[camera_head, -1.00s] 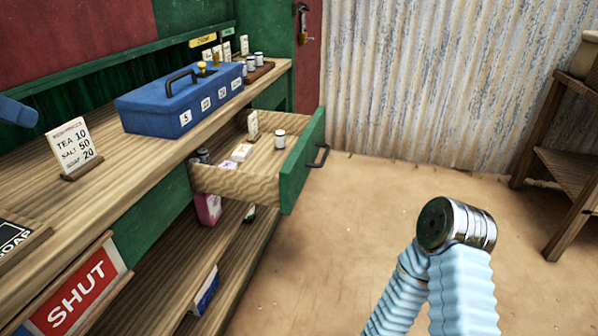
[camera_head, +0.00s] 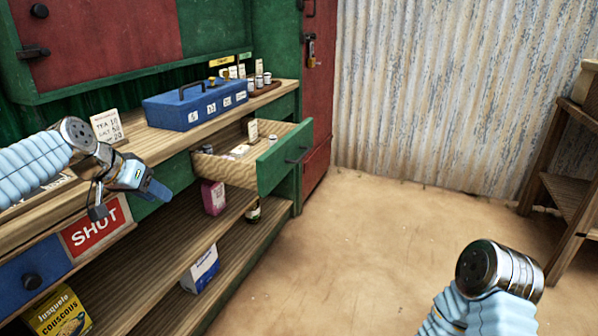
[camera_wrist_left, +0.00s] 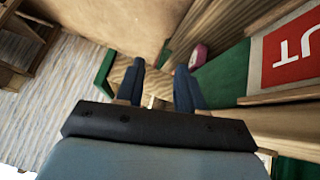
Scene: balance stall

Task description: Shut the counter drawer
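The counter drawer (camera_head: 284,160) stands pulled out from under the wooden counter. It has a green front with a dark handle (camera_head: 297,157), and small items lie inside it. My left gripper (camera_head: 126,201) is in front of the counter, to the left of the drawer and apart from it. Its two dark fingers are spread with nothing between them. In the left wrist view the open fingers (camera_wrist_left: 160,82) point toward the drawer, whose green front (camera_wrist_left: 105,74) shows beyond them. My right arm shows at the bottom right, but its gripper is out of view.
A blue cash box (camera_head: 195,105) and a price card (camera_head: 107,126) stand on the counter. A red SHUT sign (camera_head: 94,229) hangs on the counter front. Boxes stand on the shelves below. The sandy floor right of the drawer is clear, with a wooden rack (camera_head: 565,185) beyond.

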